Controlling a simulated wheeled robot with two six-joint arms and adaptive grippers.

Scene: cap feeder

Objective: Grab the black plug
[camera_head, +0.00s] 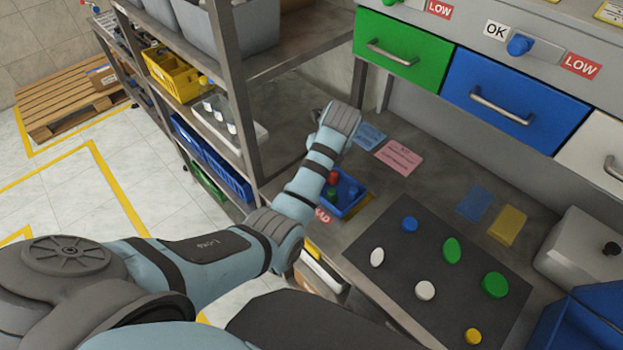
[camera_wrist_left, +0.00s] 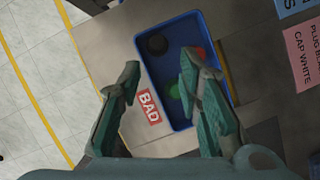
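The black plug (camera_wrist_left: 157,44) lies in the upper left corner of the small blue tray (camera_wrist_left: 181,22) in the left wrist view. A green piece (camera_wrist_left: 174,91) and a red piece (camera_wrist_left: 197,53), partly behind a finger, are in the same tray. My left gripper (camera_wrist_left: 158,66) is open and empty above the tray, its fingers spread to either side of the plug in the picture. In the head view the tray (camera_head: 357,203) shows beside my left forearm, but I cannot make out the black plug or the left fingers there. My right gripper is not in view.
A dark mat (camera_head: 388,265) with several coloured caps lies right of the tray. A pink card (camera_head: 398,157) and blue card (camera_head: 368,135) lie behind it. A metal shelf (camera_head: 238,100) stands close to the left. Drawers (camera_head: 515,95) overhang the bench's back. A red BAD label (camera_wrist_left: 148,107) lies beside the tray.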

